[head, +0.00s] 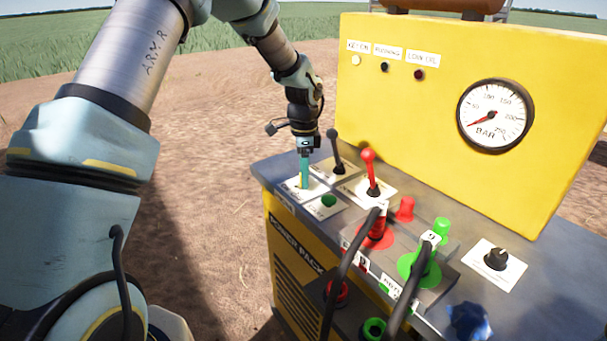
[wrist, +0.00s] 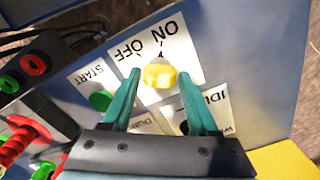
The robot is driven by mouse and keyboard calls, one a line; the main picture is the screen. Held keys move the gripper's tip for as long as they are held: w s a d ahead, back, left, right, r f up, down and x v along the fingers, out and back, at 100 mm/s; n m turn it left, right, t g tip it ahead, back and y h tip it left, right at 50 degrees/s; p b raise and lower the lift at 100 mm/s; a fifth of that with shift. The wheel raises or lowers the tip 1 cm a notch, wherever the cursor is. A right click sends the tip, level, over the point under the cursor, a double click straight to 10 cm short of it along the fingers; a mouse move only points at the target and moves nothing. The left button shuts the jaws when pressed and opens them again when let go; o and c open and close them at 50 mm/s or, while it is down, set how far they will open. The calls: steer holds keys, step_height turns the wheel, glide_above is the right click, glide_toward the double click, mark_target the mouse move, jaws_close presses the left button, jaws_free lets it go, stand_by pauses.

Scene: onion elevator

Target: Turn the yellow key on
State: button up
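The yellow key (wrist: 159,76) sits on a white plate (wrist: 185,52) lettered ON and OFF. Its narrow silver tip points towards the mark beside ON, not the one beside OFF. My gripper (wrist: 159,73) is open, with one teal finger on each side of the key and a gap visible on both sides. In the head view my gripper (head: 305,170) points down over the plate at the panel's left corner, and its fingers mostly hide the key. The KEY ON lamp (head: 355,60) looks pale and bright.
A black lever (head: 336,150) and a red lever (head: 370,170) stand right of my gripper. The green START button (head: 328,201) is in front. Red and green hose couplings (head: 420,268), a black knob (head: 497,259) and a yellow gauge panel (head: 430,110) are further right. Left of the panel is open ground.

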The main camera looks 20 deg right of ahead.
steer(key=shift+o, duration=1.4)
step_height(320, 180, up, 11)
steer(key=b, duration=0.2)
steer(key=shift+f, duration=0.1)
steer(key=a+n, duration=0.9)
steer(key=a, duration=1)
steer(key=s+a+f+n, duration=0.1)
steer(key=s+a+n, duration=0.4)
steer(key=a, duration=0.4)
steer(key=s+a+f+n+t, duration=0.1)
steer(key=s+a+f+n, duration=0.1)
steer(key=s+a+n, duration=0.3)
steer(key=a+n, duration=0.2)
steer(key=a, duration=0.2)
steer(key=shift+s+f+t, duration=0.2)
steer(key=shift+s+t, duration=0.1)
steer(key=shift+s, duration=0.05)
